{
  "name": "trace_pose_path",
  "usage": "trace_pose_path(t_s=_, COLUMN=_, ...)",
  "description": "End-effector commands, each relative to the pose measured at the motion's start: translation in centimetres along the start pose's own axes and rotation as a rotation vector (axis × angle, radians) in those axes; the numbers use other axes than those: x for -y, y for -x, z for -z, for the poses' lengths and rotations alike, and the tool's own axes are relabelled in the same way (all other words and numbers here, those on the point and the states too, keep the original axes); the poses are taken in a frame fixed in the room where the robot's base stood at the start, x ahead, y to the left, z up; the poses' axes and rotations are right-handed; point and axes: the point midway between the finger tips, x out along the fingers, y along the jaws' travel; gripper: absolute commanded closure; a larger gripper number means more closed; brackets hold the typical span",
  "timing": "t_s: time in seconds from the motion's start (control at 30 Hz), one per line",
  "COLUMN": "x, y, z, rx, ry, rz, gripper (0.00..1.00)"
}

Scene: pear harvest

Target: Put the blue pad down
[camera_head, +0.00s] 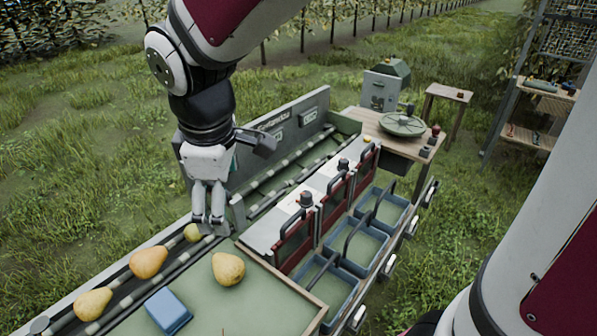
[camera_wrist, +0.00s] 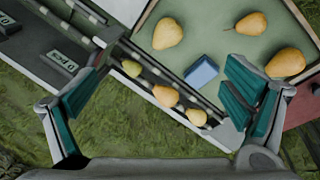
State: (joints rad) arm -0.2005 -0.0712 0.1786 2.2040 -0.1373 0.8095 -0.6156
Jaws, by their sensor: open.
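The blue pad (camera_head: 168,310) lies flat on the green sorting surface (camera_head: 262,312), near the bottom of the head view. The pad (camera_wrist: 201,73) also shows in the wrist view, between the spread fingers and apart from both.
Three pears sit in the lane, one an orange pear (camera_head: 149,262). A large yellow pear (camera_head: 228,268) lies on the green surface beside the pad. Blue bins (camera_head: 345,285) and red-framed gates (camera_head: 292,242) stand to the right. A wooden table (camera_head: 398,140) is behind.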

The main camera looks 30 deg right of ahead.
Motion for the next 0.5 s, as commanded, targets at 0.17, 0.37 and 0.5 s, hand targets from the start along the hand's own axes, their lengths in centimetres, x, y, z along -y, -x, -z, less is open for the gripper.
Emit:
trace_pose_path(t_s=0.17, x=0.2, y=4.6, z=-6.3, rx=-0.053, ry=-0.367, rz=-0.068, gripper=0.06)
trace_pose_path(t_s=0.37, x=2.2, y=7.8, z=-12.2, rx=-0.140, ry=-0.757, rz=-0.106, gripper=0.06)
trace_pose_path(t_s=0.5, x=3.8, y=8.7, z=-14.8, rx=-0.195, ry=-0.954, rz=-0.112, gripper=0.06)
